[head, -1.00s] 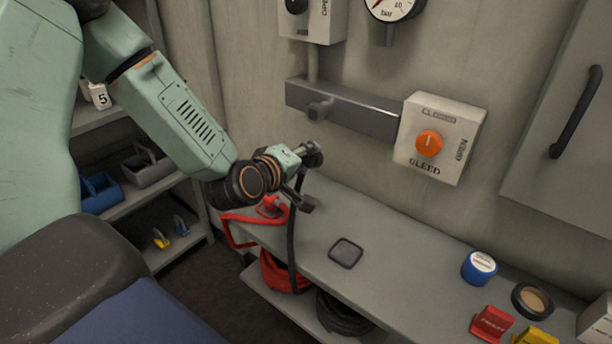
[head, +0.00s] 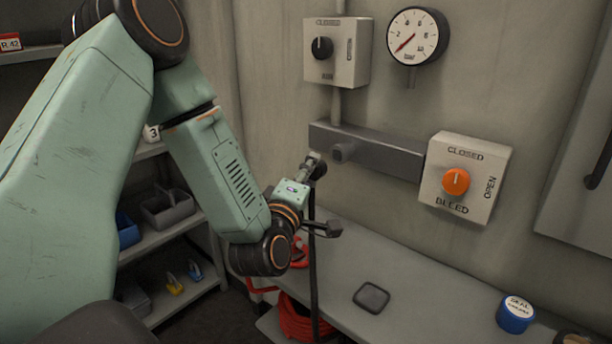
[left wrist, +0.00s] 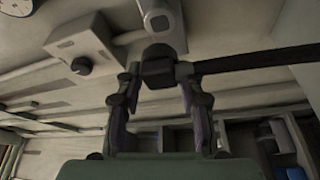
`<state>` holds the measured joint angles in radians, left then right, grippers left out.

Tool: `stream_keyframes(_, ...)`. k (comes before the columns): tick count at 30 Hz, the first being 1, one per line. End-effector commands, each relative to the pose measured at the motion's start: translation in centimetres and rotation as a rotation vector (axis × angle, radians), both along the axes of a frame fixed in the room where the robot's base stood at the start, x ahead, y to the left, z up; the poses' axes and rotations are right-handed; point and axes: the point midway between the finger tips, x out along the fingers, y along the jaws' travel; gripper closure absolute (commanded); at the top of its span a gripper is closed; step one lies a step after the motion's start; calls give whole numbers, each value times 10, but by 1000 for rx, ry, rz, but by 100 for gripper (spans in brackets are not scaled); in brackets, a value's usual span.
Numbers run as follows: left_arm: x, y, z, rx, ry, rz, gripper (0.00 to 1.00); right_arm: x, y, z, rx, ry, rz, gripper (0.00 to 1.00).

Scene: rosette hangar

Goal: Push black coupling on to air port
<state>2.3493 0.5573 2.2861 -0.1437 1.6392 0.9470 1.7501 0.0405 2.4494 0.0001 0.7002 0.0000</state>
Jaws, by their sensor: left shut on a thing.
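My left gripper (head: 320,195) is shut on the black coupling (head: 318,170), in front of the wall at the left end of the grey manifold bar. A black hose (head: 314,260) hangs from the coupling past the bench edge. The air port (head: 345,152) is a short grey stub on the bar, just right of and slightly above the coupling. They look apart in the head view. In the left wrist view, the coupling (left wrist: 158,66) sits between the fingertips (left wrist: 160,75), its hose running right. It overlaps a grey fitting behind it; contact cannot be told. My right gripper is not in view.
An orange-knobbed valve box (head: 465,180) is right of the bar. A black-knobbed box (head: 336,52) and a gauge (head: 416,46) are above. The bench (head: 420,275) below holds a dark square pad (head: 371,297) and a blue tin (head: 515,314). Shelves (head: 185,235) stand left.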

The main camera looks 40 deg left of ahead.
Motion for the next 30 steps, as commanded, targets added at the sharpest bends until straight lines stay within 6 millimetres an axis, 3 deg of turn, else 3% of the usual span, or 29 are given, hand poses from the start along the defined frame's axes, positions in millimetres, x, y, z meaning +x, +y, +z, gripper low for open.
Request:
stream_keyframes(21,45,-1,-1,3,0,0,90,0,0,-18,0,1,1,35)
stream_keyframes(30,55,-2,-1,0,1,0,90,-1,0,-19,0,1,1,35)
